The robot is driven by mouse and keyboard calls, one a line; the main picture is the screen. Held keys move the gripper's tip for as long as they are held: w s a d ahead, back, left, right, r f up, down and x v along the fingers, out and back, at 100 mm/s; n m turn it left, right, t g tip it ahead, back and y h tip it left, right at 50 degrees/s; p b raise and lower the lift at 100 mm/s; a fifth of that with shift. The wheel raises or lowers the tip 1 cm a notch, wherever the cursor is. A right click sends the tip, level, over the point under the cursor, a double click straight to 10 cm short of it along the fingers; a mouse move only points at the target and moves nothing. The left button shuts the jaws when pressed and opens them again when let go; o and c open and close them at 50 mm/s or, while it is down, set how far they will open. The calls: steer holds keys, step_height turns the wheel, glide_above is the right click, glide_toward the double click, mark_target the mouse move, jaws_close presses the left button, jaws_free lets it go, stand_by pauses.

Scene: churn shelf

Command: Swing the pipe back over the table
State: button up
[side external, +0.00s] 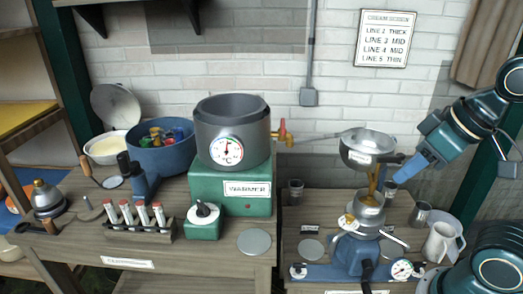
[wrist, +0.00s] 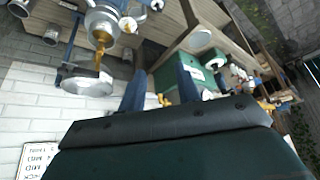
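A thin grey pipe (side external: 312,136) runs right from the brass valve with a red handle (side external: 284,134) on the grey pot (side external: 232,133). Its far end reaches the rim of a steel bowl (side external: 368,147); whether it touches is unclear. Yellow-brown liquid runs from the bowl into the steel cup (side external: 368,212) of the blue machine below. My gripper (side external: 400,172) is at the right of the bowl, close to its dark handle, apart from the pipe. In the wrist view its two blue fingers (wrist: 160,92) stand apart with nothing clearly between them; the bowl (wrist: 88,78) is to their left.
The pot stands on the green warmer (side external: 232,188). A white jug (side external: 440,242) and a metal cup (side external: 420,213) stand at the right. A blue tub (side external: 160,152) and a rack of vials (side external: 140,226) are at the left. A sign (side external: 385,39) hangs on the brick wall.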

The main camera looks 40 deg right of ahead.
steer(key=shift+o, duration=0.2)
step_height(320, 180, up, 5)
steer(key=n+g+h, duration=0.1)
steer(key=n+g, duration=0.2)
steer(key=n, duration=1)
glide_above(338, 134)
steer(key=s+a, duration=0.2)
steer(key=s, duration=0.1)
steer(key=shift+d, duration=0.2)
steer(key=shift+f, duration=0.1)
steer(key=shift+x, duration=6.8)
steer(key=shift+s+d, duration=0.1)
steer(key=shift+s, duration=0.05)
jaws_close()
